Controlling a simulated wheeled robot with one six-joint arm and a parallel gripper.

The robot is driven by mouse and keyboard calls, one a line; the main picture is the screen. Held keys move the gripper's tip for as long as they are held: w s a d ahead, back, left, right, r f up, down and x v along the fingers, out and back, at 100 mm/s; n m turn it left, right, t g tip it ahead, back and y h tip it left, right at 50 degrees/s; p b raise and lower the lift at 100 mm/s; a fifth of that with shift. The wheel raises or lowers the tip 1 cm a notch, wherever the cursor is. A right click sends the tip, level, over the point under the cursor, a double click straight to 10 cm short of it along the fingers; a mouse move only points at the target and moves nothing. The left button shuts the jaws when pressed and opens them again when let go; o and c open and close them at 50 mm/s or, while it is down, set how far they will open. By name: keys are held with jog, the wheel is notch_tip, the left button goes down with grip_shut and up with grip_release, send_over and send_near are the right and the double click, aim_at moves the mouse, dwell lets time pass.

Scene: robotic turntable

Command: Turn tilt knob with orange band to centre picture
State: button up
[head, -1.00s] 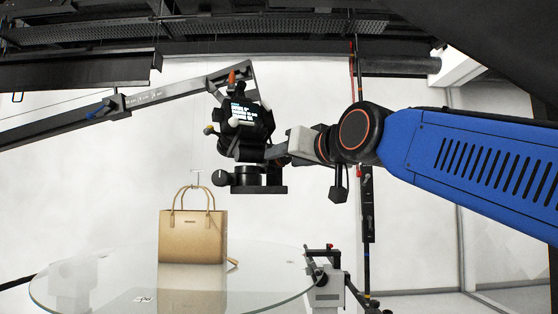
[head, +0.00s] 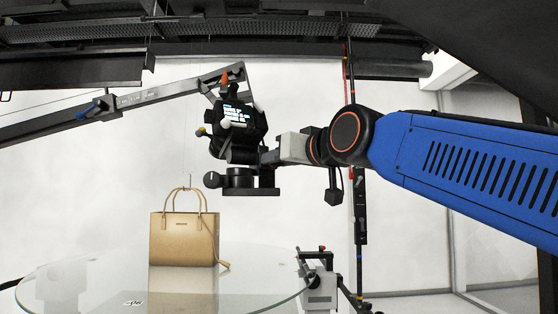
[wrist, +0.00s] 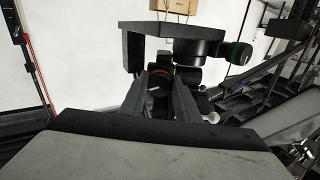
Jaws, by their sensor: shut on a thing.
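In the wrist view, the tilt knob (wrist: 160,84) is dark with a dull orange band and sits between my two grey fingers. My gripper (wrist: 160,92) is shut on it. The fingers hide its sides. In the head view, my gripper (head: 270,157) reaches in from the right to the black tripod head (head: 238,178); the knob is hidden there. A dark camera (head: 238,125) with a lit screen sits above it. The screen text is too small to read. The tan handbag (head: 184,240) stands upright on the glass turntable (head: 100,270) below.
A dark boom (head: 60,125) comes in from the left to the camera. A stand (head: 320,285) is at the turntable's right edge. Dark trusses cross overhead.

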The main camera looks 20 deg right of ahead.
jog(key=n, duration=1.2)
jog(key=shift+d+n, duration=0.1)
jog(key=shift+n, duration=0.2)
dwell(0.5)
jog(key=o, duration=1.1)
jog(key=shift+c, duration=0.2)
